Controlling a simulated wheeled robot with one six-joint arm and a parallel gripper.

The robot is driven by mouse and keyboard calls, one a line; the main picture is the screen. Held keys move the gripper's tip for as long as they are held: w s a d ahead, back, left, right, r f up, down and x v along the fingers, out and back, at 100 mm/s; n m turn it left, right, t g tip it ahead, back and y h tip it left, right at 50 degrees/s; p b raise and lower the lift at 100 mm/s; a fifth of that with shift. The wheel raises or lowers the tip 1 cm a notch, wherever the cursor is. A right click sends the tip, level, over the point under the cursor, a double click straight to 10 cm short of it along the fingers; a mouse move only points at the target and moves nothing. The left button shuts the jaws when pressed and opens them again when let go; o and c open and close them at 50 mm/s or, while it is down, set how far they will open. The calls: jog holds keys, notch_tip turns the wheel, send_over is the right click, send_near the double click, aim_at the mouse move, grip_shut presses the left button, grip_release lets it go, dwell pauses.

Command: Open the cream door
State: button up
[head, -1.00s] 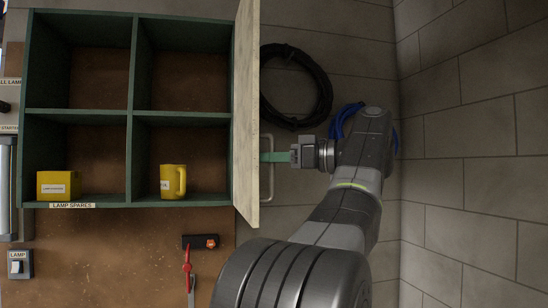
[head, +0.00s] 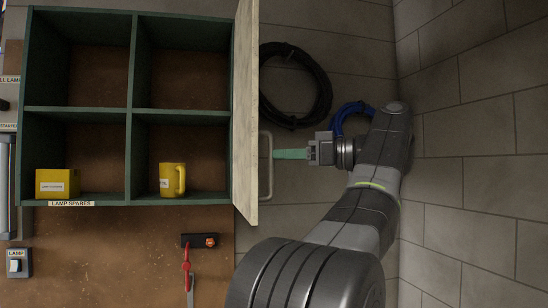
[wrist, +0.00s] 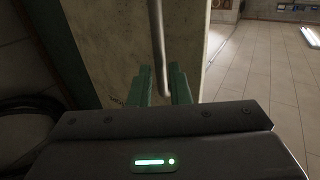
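The cream door (head: 246,110) stands swung open at the right side of the green cabinet, seen nearly edge-on in the head view. Its bar handle (head: 267,185) is on the face turned to the right. My gripper (head: 276,154) is just right of the handle, with its green fingertips close to the bar. In the wrist view the fingers (wrist: 163,76) are spread apart, and the handle bar (wrist: 157,40) shows ahead, in line with the gap between them. The fingers do not grip it. The door face (wrist: 120,50) fills the middle of that view.
The green cabinet (head: 131,60) has open compartments holding a yellow box (head: 57,184) and a yellow mug (head: 172,180). A black cable coil (head: 325,95) and a blue coil (head: 338,120) hang behind my arm. A block wall (head: 470,150) stands at the right.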

jog(key=v, duration=1)
send_near(246, 132)
jog(key=w+a+f, duration=0.2)
jog(key=a+f, duration=0.2)
jog(key=f, duration=0.1)
jog(key=shift+w+d+p, duration=0.15)
jog(key=shift+d+p, duration=0.1)
jog(key=shift+p, duration=0.05)
